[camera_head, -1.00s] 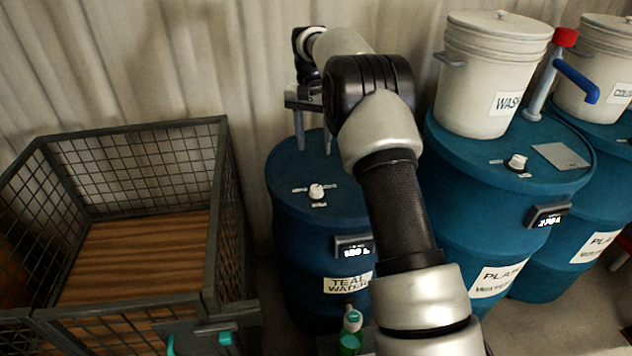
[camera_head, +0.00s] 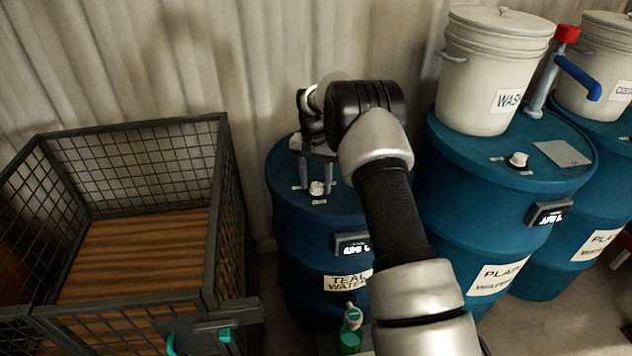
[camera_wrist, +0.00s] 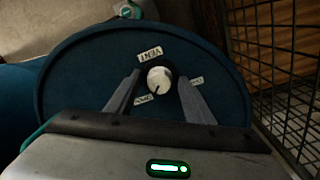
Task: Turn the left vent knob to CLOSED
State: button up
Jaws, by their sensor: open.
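The left vent knob (camera_head: 317,188) is a small white knob on top of the left blue drum (camera_head: 290,225), which bears a teal water label. In the wrist view the knob (camera_wrist: 159,79) stands between the two fingers, with a small dark pointer mark on its lower left side. A VENT label (camera_wrist: 150,54) and two smaller labels lie around it; their words are too small to read surely. My gripper (camera_head: 316,184) is open and points down over the drum top, one finger on each side of the knob. In the wrist view my gripper (camera_wrist: 160,98) shows gaps beside the knob.
A wire-mesh crate (camera_head: 222,200) with a wooden floor stands left of the drum. A second blue drum (camera_head: 465,205) at right carries a white bucket (camera_head: 490,75) and another vent knob (camera_head: 518,160). A green bottle (camera_head: 351,335) stands before the left drum.

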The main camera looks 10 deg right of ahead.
jog(key=c, duration=1.1)
jog(key=shift+o, duration=0.3)
jog(key=shift+n, duration=0.4)
jog(key=n+b, duration=0.1)
jog(key=n, duration=0.2)
jog(key=shift+n, duration=0.3)
jog(key=n, duration=0.4)
jog(key=shift+d+n, duration=0.1)
jog(key=shift+n, duration=0.2)
jog(key=n, duration=0.4)
jog(key=shift+d+r, duration=0.1)
jog(key=shift+n+t, duration=0.3)
jog(key=shift+n, duration=2.1)
